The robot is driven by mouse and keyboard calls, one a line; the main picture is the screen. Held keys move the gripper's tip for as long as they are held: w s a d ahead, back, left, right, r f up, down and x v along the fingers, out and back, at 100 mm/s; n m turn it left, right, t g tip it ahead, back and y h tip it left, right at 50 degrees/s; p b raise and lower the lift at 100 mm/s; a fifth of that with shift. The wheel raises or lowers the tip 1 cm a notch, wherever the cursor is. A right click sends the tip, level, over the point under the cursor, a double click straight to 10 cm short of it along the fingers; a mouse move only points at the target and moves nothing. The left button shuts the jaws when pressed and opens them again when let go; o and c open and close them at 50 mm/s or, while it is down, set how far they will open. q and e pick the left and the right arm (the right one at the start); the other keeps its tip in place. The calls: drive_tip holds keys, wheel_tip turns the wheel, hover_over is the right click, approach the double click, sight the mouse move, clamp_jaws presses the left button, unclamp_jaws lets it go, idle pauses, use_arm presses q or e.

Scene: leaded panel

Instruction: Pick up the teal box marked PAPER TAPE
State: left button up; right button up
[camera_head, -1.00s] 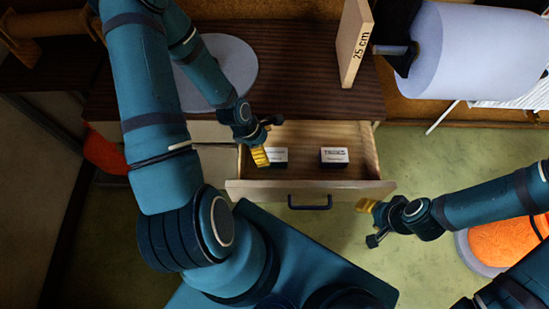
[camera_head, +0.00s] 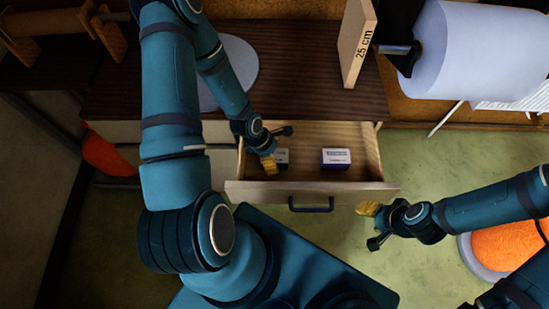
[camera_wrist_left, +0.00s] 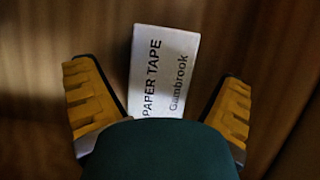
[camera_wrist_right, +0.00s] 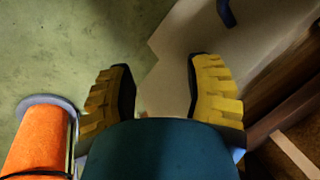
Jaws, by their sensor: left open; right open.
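The box marked PAPER TAPE (camera_wrist_left: 163,72) shows a pale label face with dark print in the left wrist view. It lies between and beyond the fingertips of my left gripper (camera_wrist_left: 157,92), apart from both. In the head view the box (camera_head: 282,157) sits at the left of the open drawer, partly hidden by my left gripper (camera_head: 269,162), so its teal colour is hard to make out. My left gripper is open, pointing down over the box. My right gripper (camera_head: 368,214) is open and empty, right of the drawer front.
A second box (camera_head: 336,158), with a white label and purplish side, stands in the open drawer (camera_head: 360,182) to the right. The drawer walls and front surround both. A board marked 25 cm (camera_head: 357,45) and a large pale roll (camera_head: 475,55) stand behind. An orange spool (camera_head: 500,247) is at right.

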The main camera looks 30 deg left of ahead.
use_arm(q)
drive_tip(key=shift+f, duration=0.3)
idle(0.4)
drive_tip(key=c, duration=1.4)
